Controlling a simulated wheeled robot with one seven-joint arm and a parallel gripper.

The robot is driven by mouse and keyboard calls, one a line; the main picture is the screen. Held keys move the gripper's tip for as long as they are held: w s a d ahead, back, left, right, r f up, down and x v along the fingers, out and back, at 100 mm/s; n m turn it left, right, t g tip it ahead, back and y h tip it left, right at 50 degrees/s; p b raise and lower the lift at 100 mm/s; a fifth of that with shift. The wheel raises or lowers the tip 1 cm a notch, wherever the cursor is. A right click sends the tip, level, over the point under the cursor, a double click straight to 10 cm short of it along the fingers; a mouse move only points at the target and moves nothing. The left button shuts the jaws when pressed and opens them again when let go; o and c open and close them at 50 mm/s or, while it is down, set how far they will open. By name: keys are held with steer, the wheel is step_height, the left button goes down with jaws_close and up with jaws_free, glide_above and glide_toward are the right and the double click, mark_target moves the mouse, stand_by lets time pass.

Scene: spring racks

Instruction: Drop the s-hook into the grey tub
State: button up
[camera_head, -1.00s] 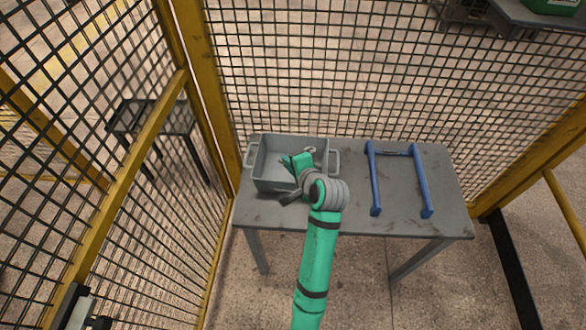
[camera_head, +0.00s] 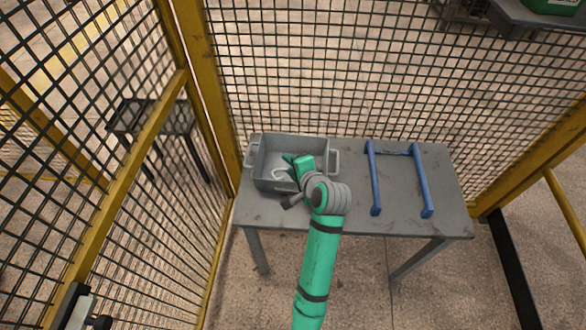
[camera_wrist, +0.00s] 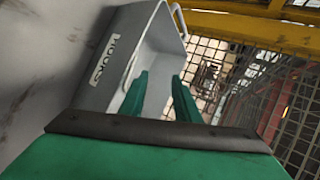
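The grey tub (camera_head: 258,184) sits at the left end of the grey table. It also shows in the wrist view (camera_wrist: 104,98), tilted by the camera angle, with a "HOOKS" label on its wall. The pale s-hook (camera_head: 280,173) shows inside the tub's outline, left of my fingers. In the wrist view the hook (camera_wrist: 130,70) is a thin pale line by my left finger. I cannot tell whether it rests on the tub floor. My gripper (camera_head: 297,160) is over the tub. Its green fingers (camera_wrist: 160,82) are apart, with nothing visible between them.
A blue rack (camera_head: 376,185) with two long rails stands on the table right of the tub. Yellow-framed mesh fencing (camera_head: 300,70) closes the back and left. Table surface is bare between tub and rack and at the right end.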

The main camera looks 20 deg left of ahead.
steer(key=v, duration=0.9)
steer(key=shift+r, duration=0.2)
steer(key=shift+s+d, duration=0.1)
steer(key=shift+d, duration=0.05)
steer(key=s+d+f+n+t+h, duration=0.1)
steer(key=s+d+f+t+h, duration=0.15)
steer(key=s+d+f, duration=0.35)
steer(key=s+d+f+t+h, duration=0.2)
steer(key=s+d+f+h, duration=0.1)
steer(key=s+f, duration=0.45)
steer(key=s+d+r+n+t+h, duration=0.1)
steer(key=s+r+n, duration=0.1)
steer(key=s, duration=0.4)
steer(key=s+d+r+n+t, duration=0.1)
steer(key=s+d+r+n, duration=0.1)
steer(key=s, duration=0.5)
steer(key=s+d+r+n+t+h, duration=0.1)
steer(key=s+r+n, duration=0.2)
steer(key=s, duration=0.3)
steer(key=shift+s+d+n+h, duration=0.35)
steer(key=shift+d+n, duration=0.05)
